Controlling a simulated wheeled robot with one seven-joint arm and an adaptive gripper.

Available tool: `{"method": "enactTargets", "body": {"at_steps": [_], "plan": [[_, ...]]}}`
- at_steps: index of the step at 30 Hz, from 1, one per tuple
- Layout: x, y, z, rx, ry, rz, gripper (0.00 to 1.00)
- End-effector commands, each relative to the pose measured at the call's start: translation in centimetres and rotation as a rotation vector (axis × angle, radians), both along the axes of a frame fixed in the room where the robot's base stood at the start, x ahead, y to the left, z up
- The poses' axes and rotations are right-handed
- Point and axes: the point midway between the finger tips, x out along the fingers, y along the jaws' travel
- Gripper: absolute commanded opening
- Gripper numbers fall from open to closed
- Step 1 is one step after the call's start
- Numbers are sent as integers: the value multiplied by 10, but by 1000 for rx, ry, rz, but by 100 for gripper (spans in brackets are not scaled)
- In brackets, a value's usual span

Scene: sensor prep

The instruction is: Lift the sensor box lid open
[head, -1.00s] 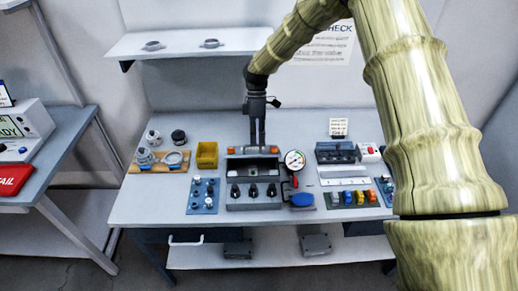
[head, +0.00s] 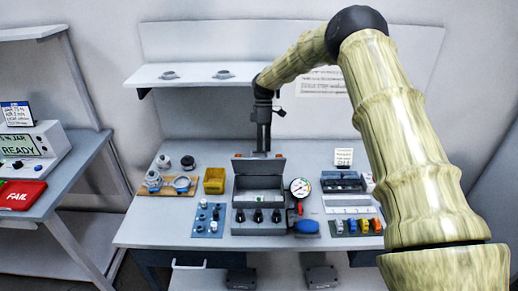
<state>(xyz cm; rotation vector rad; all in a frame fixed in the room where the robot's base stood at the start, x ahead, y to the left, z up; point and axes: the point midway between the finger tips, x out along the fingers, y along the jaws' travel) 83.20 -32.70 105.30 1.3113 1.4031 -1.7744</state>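The grey sensor box (head: 240,196) stands at the middle of the bench. Its lid (head: 258,168) is raised at the back and stands steeply up, so the pale inside of the box shows. Small orange marks show along the lid's top edge. My gripper (head: 263,149) points down at the lid's top edge, and its fingertips are close to or touching it. The lid hides part of the tips, so I cannot tell whether the fingers grip it.
A round gauge (head: 300,187) and blue pad (head: 307,226) are right of the box. A yellow bin (head: 214,181) and blue panel (head: 209,220) are left. A shelf (head: 195,74) hangs behind. Grey trays with coloured parts (head: 352,226) lie further right.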

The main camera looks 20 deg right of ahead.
Motion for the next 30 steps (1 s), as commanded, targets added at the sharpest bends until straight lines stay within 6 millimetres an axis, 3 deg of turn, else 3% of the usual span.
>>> {"method": "enactTargets", "body": {"at_steps": [1, 11, 12, 15, 19, 25, 30], "plan": [[-4, -3, -18, -5, 10, -1, 0], [-4, -2, -19, -5, 11, 0, 0], [-4, -2, -19, -6, 12, 0, 12], [-4, -3, -19, -5, 12, -1, 30], [-4, -3, -18, -5, 11, -2, 38], [-3, -3, -16, -4, 8, -3, 30], [-3, -3, -15, -4, 8, -3, 30]]}}
